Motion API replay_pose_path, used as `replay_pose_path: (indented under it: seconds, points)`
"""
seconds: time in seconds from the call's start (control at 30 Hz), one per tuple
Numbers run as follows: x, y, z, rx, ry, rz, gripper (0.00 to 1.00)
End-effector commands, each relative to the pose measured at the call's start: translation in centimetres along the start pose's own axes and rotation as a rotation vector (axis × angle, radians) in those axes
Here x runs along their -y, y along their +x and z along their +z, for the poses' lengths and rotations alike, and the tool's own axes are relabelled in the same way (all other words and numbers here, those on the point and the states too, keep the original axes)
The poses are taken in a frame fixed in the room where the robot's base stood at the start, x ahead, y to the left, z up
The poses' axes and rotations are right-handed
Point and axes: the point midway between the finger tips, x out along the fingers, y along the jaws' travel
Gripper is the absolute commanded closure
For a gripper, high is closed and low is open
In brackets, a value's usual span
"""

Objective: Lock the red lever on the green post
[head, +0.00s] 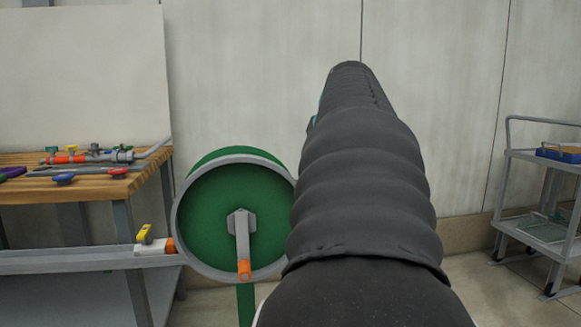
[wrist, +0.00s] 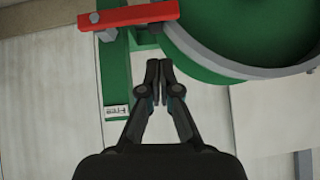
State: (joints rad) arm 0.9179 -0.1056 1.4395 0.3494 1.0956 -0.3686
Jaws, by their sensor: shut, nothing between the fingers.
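The red lever (wrist: 140,14) shows at the top of the wrist view, with a grey bolt at its left end. It lies across the green post (wrist: 115,75), which carries a small white label lower down. My gripper (wrist: 159,64) is shut and empty, its fingertips just below the lever in the picture, with a gap between. In the head view the green post (head: 245,303) shows below the green drum; the lever and my gripper are hidden there behind my dark arm or out of frame.
A green drum with a grey rim (head: 183,240) and an orange-tipped crank (head: 242,245) stands left of my arm. A wooden bench (head: 100,183) with valves and pipes is at the left. A grey cart (head: 545,215) stands at the right. Floor shows between arm and cart.

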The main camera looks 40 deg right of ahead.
Motion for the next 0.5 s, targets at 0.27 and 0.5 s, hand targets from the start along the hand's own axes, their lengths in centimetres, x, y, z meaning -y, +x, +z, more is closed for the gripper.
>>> replay_pose_path:
  seconds: [0.27,0.5]
  points:
    - [0.3,-5.6,0.1,-0.004,0.000,0.001,1.00]
    - [0.4,-7.9,0.2,-0.002,0.000,0.002,1.00]
